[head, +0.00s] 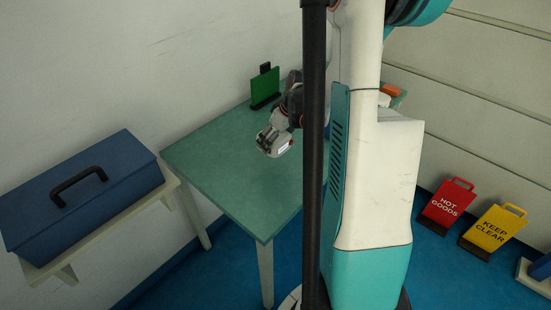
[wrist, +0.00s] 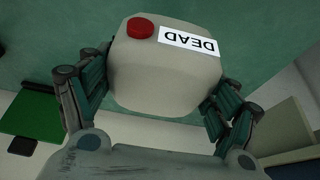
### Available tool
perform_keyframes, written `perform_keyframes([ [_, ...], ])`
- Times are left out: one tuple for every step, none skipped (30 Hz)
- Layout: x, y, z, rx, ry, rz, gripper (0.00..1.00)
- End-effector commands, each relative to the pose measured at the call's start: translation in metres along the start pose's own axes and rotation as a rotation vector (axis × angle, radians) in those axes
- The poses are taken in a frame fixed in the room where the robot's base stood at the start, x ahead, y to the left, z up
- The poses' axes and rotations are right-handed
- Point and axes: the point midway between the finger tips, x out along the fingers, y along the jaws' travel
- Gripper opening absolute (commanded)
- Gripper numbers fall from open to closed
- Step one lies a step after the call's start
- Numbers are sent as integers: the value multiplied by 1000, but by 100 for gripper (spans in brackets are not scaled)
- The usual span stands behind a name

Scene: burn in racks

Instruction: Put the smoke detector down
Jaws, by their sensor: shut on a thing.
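The smoke detector (wrist: 165,75) is a rounded off-white block with a red button and a white label reading "DEAD" in the wrist view. My gripper (wrist: 160,95) is shut on it, with a finger pressed to each side. In the head view my gripper (head: 272,138) and the smoke detector (head: 284,147) show over the green table (head: 232,193), left of the dark vertical post. I cannot tell whether the detector touches the tabletop.
A green panel on a dark stand (head: 264,88) stands at the table's back. An orange item (head: 390,90) lies at the far right. Red (head: 449,202) and yellow (head: 495,230) signs stand on the floor. The table's left and front are clear.

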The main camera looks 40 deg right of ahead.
Motion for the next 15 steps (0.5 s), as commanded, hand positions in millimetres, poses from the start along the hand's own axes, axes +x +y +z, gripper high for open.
perform_keyframes([
  [14, 0, 5, 0, 0, 0, 50],
  [19, 0, 7, 0, 0, 0, 50],
  [24, 0, 10, 0, 0, 0, 50],
  [27, 0, 11, 0, 0, 0, 50],
  [30, 0, 12, 0, 0, 0, 50],
  [33, 0, 13, 0, 0, 0, 50],
  [34, 0, 14, 0, 0, 0, 50],
  [35, 0, 14, 0, 0, 0, 50],
  [36, 0, 15, 0, 0, 0, 50],
  [38, 0, 15, 0, 0, 0, 50],
  [39, 0, 16, 0, 0, 0, 50],
  [43, 0, 17, 0, 0, 0, 50],
  [46, 0, 19, 0, 0, 0, 50],
  [50, 0, 20, 0, 0, 0, 50],
  [56, 0, 23, 0, 0, 0, 50],
])
